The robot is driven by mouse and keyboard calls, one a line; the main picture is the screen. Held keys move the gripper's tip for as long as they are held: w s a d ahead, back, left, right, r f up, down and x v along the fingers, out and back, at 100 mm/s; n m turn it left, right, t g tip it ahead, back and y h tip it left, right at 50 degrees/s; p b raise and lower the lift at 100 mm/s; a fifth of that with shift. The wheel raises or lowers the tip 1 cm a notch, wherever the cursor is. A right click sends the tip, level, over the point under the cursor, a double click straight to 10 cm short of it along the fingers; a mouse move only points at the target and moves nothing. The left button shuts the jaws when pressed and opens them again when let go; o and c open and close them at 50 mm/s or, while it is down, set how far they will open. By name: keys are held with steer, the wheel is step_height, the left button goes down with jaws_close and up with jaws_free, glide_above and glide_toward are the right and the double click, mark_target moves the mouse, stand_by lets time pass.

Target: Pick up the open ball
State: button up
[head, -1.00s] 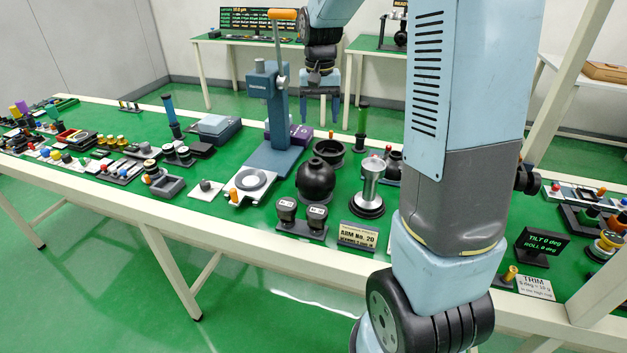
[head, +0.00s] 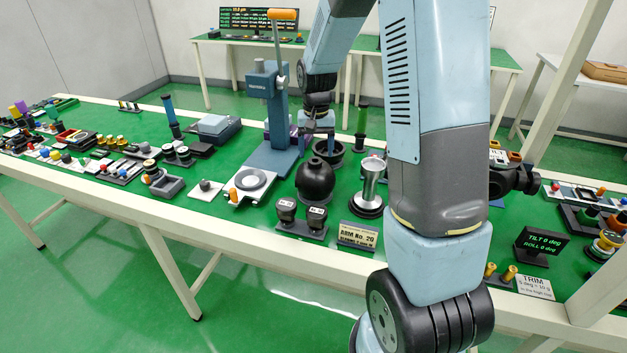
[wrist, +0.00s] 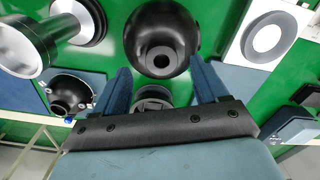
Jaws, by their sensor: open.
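A round black ball (head: 315,182) with an opening in its top stands on the green bench; in the wrist view the ball (wrist: 160,42) shows its dark round hole. Just behind it is an open black bowl-like part (head: 329,158), partly hidden by my gripper (head: 317,146). In the wrist view my gripper (wrist: 160,76) is open, with blue fingers spread and the ball beyond their tips. A small part of a black round piece (wrist: 153,98) shows between the fingers, near the palm. I see nothing held; I cannot tell whether the fingers touch anything.
A blue lever press (head: 277,125) stands left of my gripper. A silver flared cup (head: 373,180) on a black base is right of the ball. Twin black pots (head: 301,215) and a sign (head: 358,235) stand in front.

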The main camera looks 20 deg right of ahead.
mark_target(315, 158)
step_height(315, 158, down, 3)
steer(key=shift+w+a+f, duration=0.1)
steer(key=shift+c, duration=0.5)
steer(key=c, duration=1.2)
jaws_close()
steer(key=shift+s+f, duration=0.1)
steer(key=shift+s, duration=0.15)
